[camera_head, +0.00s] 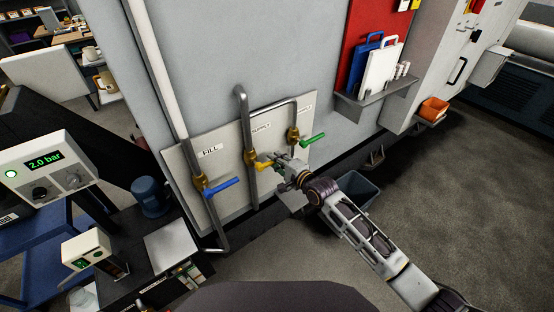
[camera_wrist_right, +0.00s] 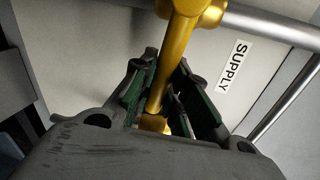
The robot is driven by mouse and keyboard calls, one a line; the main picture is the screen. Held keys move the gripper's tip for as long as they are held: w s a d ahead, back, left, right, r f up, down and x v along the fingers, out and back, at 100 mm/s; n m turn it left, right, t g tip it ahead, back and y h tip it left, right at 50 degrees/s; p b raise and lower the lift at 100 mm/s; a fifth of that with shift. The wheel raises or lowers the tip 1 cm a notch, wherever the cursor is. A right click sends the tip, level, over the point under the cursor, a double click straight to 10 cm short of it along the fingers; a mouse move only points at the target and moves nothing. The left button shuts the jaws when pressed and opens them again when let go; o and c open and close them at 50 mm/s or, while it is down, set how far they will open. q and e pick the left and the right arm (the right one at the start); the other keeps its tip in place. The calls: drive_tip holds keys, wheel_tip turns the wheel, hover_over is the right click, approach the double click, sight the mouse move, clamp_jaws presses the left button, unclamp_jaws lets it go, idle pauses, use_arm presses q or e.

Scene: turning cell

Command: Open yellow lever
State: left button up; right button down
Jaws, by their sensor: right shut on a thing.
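The yellow lever (camera_head: 263,165) sits on the middle valve of the wall panel and points right from the pipe. In the right wrist view the yellow lever (camera_wrist_right: 170,70) runs down from its valve body between my fingers. My right gripper (camera_head: 277,162) reaches the lever from the right. In the right wrist view the green-padded fingers of my right gripper (camera_wrist_right: 165,95) are shut around the lever. The lever's far end is partly hidden by the gripper. The SUPPLY label (camera_wrist_right: 233,66) is beside it. My left gripper is not in view.
A blue lever (camera_head: 222,186) under the FILL label is to the left, and a green lever (camera_head: 312,139) is close to the right. A pressure display (camera_head: 46,161) reads 2.0 bar. Open floor lies at right.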

drive_tip(key=s+a+f+m+y+b, duration=0.1)
drive_tip(key=f+m, duration=0.1)
drive_tip(key=m, duration=0.2)
drive_tip(key=s+a+f+m+y+b, duration=0.1)
drive_tip(key=a+f+m+b, duration=0.1)
drive_tip(key=m, duration=0.3)
drive_tip(key=s+a+f+m+y+b, duration=0.1)
drive_tip(key=a+f+m, duration=0.1)
drive_tip(key=m, duration=0.2)
drive_tip(key=shift+s+a+f+g, duration=0.1)
drive_tip(key=shift+s+f+g, duration=0.2)
drive_tip(key=shift+s, duration=0.1)
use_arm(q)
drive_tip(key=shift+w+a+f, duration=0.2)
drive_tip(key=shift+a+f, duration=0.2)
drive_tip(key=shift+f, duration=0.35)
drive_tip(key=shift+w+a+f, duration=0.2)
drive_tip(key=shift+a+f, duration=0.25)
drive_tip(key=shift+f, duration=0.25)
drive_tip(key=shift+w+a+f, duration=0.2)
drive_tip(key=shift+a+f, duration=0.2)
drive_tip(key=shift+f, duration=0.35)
use_arm(e)
drive_tip(key=shift+s+a+m+y, duration=0.3)
drive_tip(key=shift+a+m, duration=0.1)
drive_tip(key=shift+m, duration=0.5)
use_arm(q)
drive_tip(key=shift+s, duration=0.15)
